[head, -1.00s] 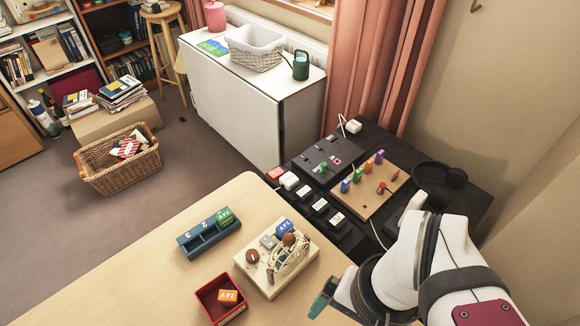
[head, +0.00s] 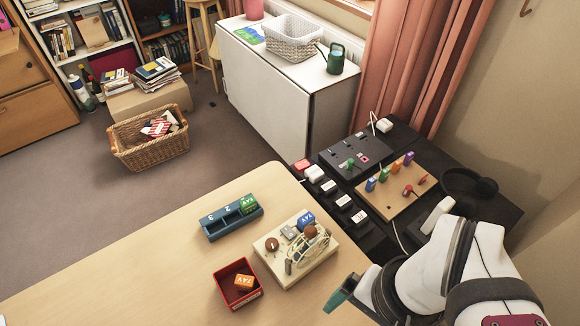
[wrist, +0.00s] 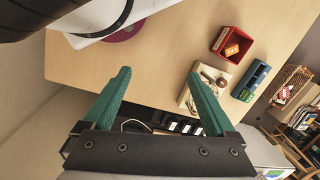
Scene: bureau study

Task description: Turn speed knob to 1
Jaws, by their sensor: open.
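No speed label is readable, so I cannot tell which knob is the speed knob. A dark control panel (head: 341,148) with small switches and a green knob (head: 350,163) lies on the black side table. Beside it is a wooden board (head: 384,208) with several coloured pieces and a red-topped knob (head: 407,190). A cream device (head: 299,274) with brown round knobs (head: 272,244) and a wire wheel stands on the desk. My gripper (head: 342,292), with green fingers, is above the desk's right part, right of the cream device. In the wrist view my gripper (wrist: 160,75) is open and empty.
A red box (head: 220,285) with an orange block and a blue slotted tray (head: 213,231) with a green block are on the desk. White-labelled modules (head: 344,201) line the black table's near edge. Headphones (head: 470,190) lie at its right. The desk's left part is clear.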

